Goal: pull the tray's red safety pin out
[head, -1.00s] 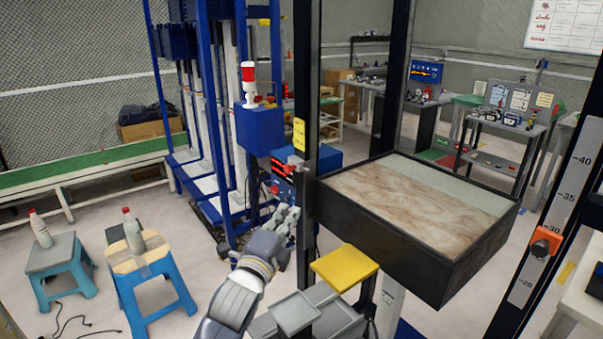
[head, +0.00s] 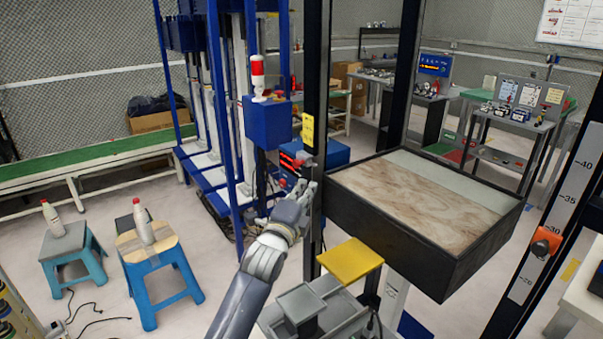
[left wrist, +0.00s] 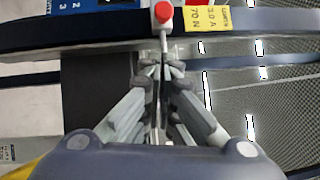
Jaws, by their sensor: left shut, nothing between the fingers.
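The tray (head: 398,238) is a black-walled box with a marbled brown and pale surface, held between dark upright posts in the head view. The red safety pin (head: 308,162) is small on the left post, just below a yellow label. In the left wrist view its round red knob (left wrist: 163,13) shows at the top centre, with a grey shank below it. My left gripper (head: 307,188) is just below the pin in the head view. In the left wrist view its fingertips (left wrist: 161,70) are together, below the knob, and hold nothing. My right gripper is not in view.
A yellow plate (head: 350,261) sits low beside the post, near a grey bin (head: 302,303). An orange knob (head: 545,241) is on the scaled right post. Blue stools (head: 75,258) with bottles stand at left. A blue box with a beacon (head: 267,122) stands behind.

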